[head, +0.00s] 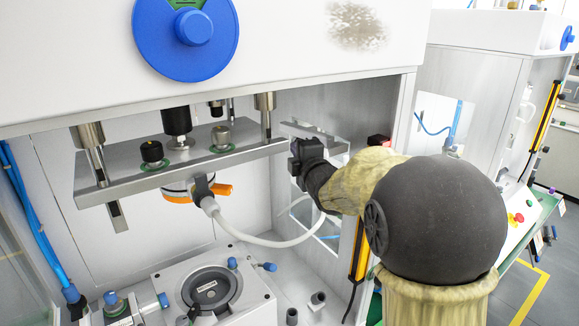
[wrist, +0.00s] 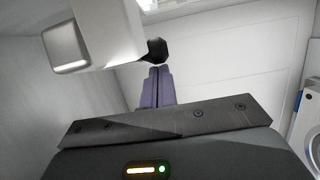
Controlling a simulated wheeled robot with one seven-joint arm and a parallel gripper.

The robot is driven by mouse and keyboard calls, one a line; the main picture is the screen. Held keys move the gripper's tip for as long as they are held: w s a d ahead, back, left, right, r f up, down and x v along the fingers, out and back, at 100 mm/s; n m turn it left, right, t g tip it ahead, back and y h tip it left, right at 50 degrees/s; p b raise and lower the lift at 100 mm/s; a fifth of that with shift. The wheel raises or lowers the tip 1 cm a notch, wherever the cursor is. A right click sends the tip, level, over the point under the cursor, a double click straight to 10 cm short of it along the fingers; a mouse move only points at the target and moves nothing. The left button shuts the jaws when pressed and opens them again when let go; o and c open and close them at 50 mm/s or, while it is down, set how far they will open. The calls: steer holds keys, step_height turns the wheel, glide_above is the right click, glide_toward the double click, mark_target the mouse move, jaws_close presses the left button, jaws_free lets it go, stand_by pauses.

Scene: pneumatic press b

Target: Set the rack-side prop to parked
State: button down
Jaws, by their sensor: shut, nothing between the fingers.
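My gripper (head: 298,158) is at the right end of the press's grey moving plate (head: 215,157) in the head view; its fingertips cannot be made out there. In the wrist view my gripper (wrist: 158,72) has its purple fingers shut together and empty. A dark knob-like end (wrist: 155,50) appears just beyond the fingertips, joined to a pale metal body (wrist: 92,40); touching or apart is unclear. I cannot tell for sure whether this is the rack-side prop. A metal leg (head: 117,214) hangs below the plate's front left corner.
A white hose (head: 270,242) loops from the orange-ringed part (head: 177,197) under the plate. A fixture block (head: 265,300) with a round dark recess stands below. The white press housing (head: 300,40) overhangs the bay. A yellow-black post (head: 358,250) stands at the right.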

steer(key=shift+w+d+b, duration=0.3)
steer(key=shift+w+b, duration=0.1)
steer(key=shift+b, duration=0.1)
step_height(320, 180, up, 10)
stand_by(0.6)
steer(key=shift+d, duration=0.1)
